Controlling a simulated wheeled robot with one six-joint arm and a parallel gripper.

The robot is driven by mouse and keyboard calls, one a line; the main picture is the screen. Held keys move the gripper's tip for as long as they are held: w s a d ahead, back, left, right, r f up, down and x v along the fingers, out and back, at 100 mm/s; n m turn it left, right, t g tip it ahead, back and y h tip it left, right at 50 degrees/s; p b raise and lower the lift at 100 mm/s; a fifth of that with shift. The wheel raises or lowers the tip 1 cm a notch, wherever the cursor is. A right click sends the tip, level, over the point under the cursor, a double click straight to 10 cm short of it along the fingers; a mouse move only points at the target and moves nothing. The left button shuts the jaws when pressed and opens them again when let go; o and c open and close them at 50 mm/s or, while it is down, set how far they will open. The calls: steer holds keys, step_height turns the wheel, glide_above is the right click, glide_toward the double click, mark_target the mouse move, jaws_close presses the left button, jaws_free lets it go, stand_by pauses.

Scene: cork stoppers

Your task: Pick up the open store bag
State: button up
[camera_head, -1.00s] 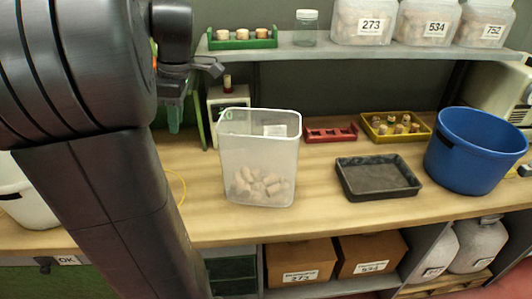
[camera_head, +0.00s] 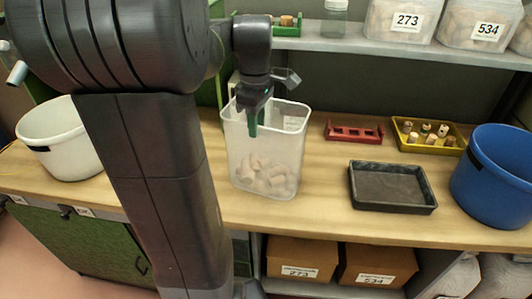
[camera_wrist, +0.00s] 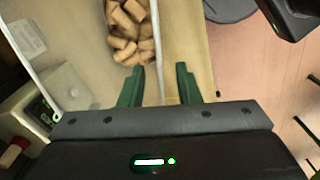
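The open store bag (camera_head: 285,150) is a clear, upright, open-topped container with several corks in its bottom. It stands on the wooden bench, left of the black tray. In the wrist view, its near wall (camera_wrist: 157,62) runs between my two green fingers. My gripper (camera_head: 252,122) points down at the bag's rim, overlapping its upper part in the head view. In the wrist view, my gripper (camera_wrist: 160,70) is open, with a finger on either side of the wall. I cannot tell whether either finger touches it.
An empty black tray (camera_head: 433,207), a red rack (camera_head: 354,139), a yellow tray of corks (camera_head: 455,150) and a blue bucket (camera_head: 490,185) stand to the right. A white bucket (camera_head: 65,145) stands left. A shelf (camera_head: 345,46) with containers hangs above the bench.

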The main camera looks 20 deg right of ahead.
mark_target(266, 149)
steer(key=shift+f+p, duration=0.35)
steer(key=shift+f, duration=2.4)
steer(key=shift+w, duration=0.1)
jaws_close()
